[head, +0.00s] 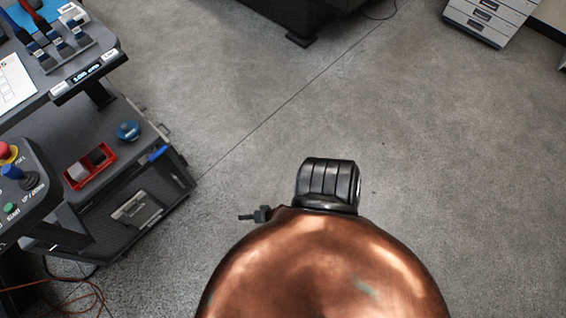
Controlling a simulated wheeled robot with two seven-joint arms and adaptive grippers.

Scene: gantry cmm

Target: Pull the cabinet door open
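No cabinet door can be made out in the head view. A light grey drawer cabinet (484,22) stands at the top right, cut off by the frame edge; only drawer fronts with dark handles show. A small dark pronged part (254,215) sticks out to the left beside the copper dome at the bottom centre. It may be my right gripper, mostly hidden; its fingers are too small to tell open from shut. It is far from the cabinet and touches nothing that I can see. My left gripper does not show.
A dark cart (150,205) with a red bin (90,165) and a blue tape roll (128,131) stands at left. A control panel (22,190) is in front of it. Orange cables (75,298) lie at lower left. A black machine base (275,15) is at top. The middle floor is clear.

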